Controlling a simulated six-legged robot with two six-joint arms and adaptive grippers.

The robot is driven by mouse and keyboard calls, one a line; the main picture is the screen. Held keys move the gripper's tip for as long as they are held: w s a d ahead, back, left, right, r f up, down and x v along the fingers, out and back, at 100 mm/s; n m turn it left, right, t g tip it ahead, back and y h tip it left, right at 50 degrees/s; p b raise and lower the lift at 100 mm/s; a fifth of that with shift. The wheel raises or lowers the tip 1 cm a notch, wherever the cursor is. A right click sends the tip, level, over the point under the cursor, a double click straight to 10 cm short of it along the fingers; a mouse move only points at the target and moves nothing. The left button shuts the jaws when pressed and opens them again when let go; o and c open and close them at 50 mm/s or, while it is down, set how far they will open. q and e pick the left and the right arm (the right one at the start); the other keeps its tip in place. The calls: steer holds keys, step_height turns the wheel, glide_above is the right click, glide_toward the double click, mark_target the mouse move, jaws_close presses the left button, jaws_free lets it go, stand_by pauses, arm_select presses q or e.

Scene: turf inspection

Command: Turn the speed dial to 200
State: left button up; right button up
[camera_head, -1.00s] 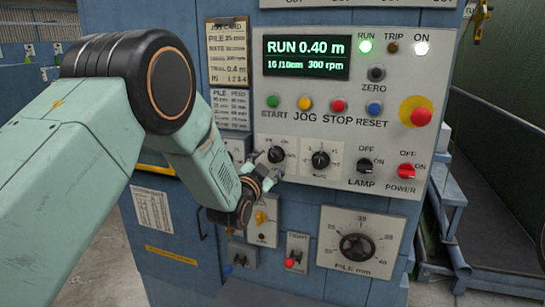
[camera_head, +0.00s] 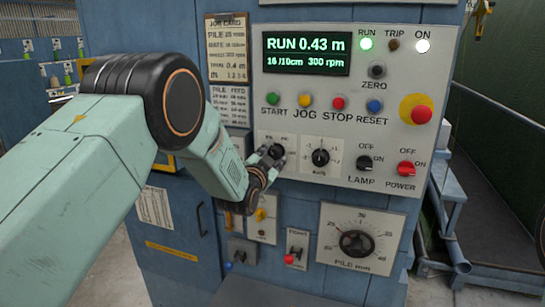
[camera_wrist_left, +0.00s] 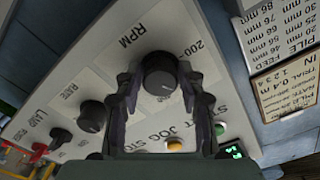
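The speed dial, a round black knob, shows in the left wrist view (camera_wrist_left: 160,74) with "RPM" and "200" printed beside it. In the head view the knob (camera_head: 277,151) is partly covered by my left gripper (camera_head: 272,163). In the wrist view the two dark fingers of my left gripper (camera_wrist_left: 160,82) are open, one on each side of the knob, with a visible gap at each side. The display (camera_head: 307,55) reads RUN 0.43 m, 16/10cm and 300 rpm. My right gripper is out of view.
A second black knob (camera_head: 320,157) is right of the speed dial. Start, jog, stop and reset buttons sit above, with a red emergency button (camera_head: 420,115) further right. Lamp (camera_head: 365,163) and power (camera_head: 406,168) switches are lower right. A pile dial (camera_head: 357,243) is below.

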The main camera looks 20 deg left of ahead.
arm_select(q)
steer(key=c, duration=0.7)
steer(key=shift+o, duration=0.2)
steer(key=n+b, duration=0.1)
steer(key=n, duration=0.2)
steer(key=shift+b, duration=0.35)
steer(key=n+b, duration=0.1)
steer(key=n, duration=0.1)
steer(key=shift+n, duration=0.4)
steer(key=n+b, duration=0.1)
steer(key=n, duration=0.2)
steer(key=shift+d, duration=0.1)
steer(key=shift+n+b, duration=0.55)
steer(key=shift+n, duration=1.15)
